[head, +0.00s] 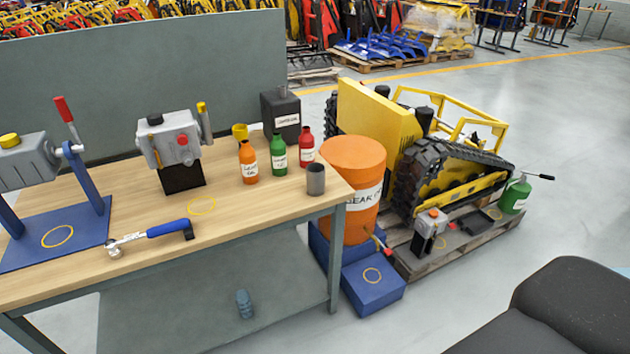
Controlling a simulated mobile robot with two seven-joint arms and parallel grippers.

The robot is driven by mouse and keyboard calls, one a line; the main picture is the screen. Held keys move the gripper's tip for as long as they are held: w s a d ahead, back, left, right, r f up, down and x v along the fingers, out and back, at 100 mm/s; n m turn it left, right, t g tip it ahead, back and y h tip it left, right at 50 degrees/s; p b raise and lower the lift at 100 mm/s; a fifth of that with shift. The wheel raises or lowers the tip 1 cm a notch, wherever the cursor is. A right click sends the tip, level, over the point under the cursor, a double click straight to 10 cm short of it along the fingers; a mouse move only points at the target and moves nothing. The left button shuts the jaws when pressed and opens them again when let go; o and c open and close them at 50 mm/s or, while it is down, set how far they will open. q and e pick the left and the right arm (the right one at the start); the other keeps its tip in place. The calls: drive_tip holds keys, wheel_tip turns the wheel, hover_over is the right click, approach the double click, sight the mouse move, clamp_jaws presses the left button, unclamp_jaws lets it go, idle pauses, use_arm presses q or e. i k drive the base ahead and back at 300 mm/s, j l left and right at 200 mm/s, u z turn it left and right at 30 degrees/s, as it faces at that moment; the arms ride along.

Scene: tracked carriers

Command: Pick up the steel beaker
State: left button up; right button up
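The steel beaker (316,180) is a small grey cylinder with an open top. It stands upright on the wooden workbench (262,206), close to its right edge, in the head view. Nothing touches it, and it is in full view. Neither my left nor my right gripper shows in the head view.
Orange (249,163), green (279,154) and red (305,146) bottles stand just behind the beaker. A black can (282,115) is farther back. A ratchet wrench (152,236) lies at the front left. An orange drum (356,170) stands right of the bench.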

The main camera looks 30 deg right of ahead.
sight(315, 171)
drive_tip(key=i+l+z, duration=0.3)
drive_tip(key=i, duration=0.15)
drive_tip(key=i+l+z, duration=0.25)
drive_tip(key=i, duration=0.2)
drive_tip(key=j, duration=0.1)
